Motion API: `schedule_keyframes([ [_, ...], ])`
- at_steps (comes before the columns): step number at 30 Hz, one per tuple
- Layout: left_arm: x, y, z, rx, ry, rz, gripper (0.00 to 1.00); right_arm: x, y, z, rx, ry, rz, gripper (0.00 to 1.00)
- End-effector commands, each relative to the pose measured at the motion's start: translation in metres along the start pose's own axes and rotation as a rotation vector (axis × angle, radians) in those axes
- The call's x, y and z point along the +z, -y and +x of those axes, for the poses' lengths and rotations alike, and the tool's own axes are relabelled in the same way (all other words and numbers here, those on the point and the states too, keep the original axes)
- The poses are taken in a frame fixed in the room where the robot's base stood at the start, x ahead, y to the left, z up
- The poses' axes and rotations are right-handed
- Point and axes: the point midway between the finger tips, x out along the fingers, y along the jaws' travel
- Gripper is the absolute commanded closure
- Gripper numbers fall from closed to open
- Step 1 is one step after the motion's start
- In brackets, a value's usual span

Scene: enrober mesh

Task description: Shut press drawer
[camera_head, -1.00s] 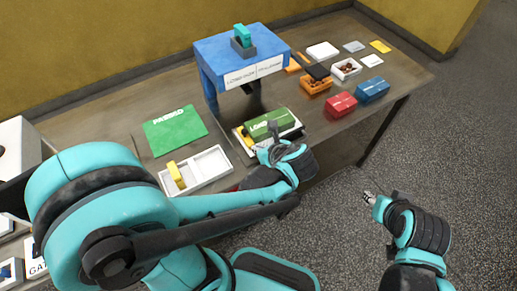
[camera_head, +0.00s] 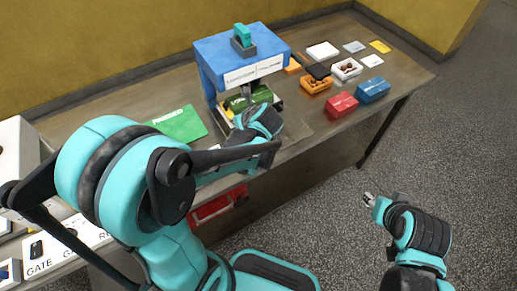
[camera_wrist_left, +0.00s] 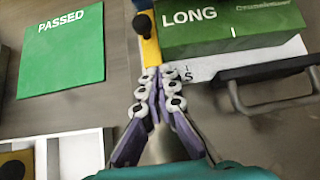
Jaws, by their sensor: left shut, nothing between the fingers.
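The blue press (camera_head: 240,55) stands on the table with a teal part on top. Its drawer, a pale tray (camera_wrist_left: 290,50), carries a green block marked LONG (camera_wrist_left: 235,25) and sits largely under the press in the head view, where the green block (camera_head: 262,94) also shows. The drawer's black handle (camera_wrist_left: 265,72) is at the right in the wrist view. My left gripper (camera_wrist_left: 158,78) is shut and empty, fingertips at the drawer's front beside a yellow piece (camera_wrist_left: 150,48); contact is unclear. My right gripper (camera_head: 368,198) hangs off the table, its jaws too small to read.
A green PASSED mat (camera_head: 180,123) lies left of the press. A white tray (camera_wrist_left: 85,155) is near my left fingers. Orange (camera_head: 315,84), red (camera_head: 341,104) and blue (camera_head: 373,89) boxes stand to the right. A red bin (camera_head: 217,204) is below the table edge.

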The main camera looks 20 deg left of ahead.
Motion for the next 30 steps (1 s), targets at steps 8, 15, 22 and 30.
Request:
schedule_keyframes([
  [8,0.025,0.0,0.025,0.0,0.0,-0.001,1.0,0.001,0.0,0.002,0.0,0.0,0.0,0.6],
  [15,0.031,0.0,0.03,0.0,0.003,0.001,1.0,0.001,0.0,0.002,0.0,0.0,0.0,0.6],
  [22,0.033,0.0,0.03,0.0,0.006,0.002,1.0,0.001,0.0,0.002,0.0,0.0,0.0,0.6],
  [30,0.028,0.004,0.026,-0.001,0.006,0.002,1.0,0.001,0.0,0.002,0.0,0.0,0.0,0.6],
])
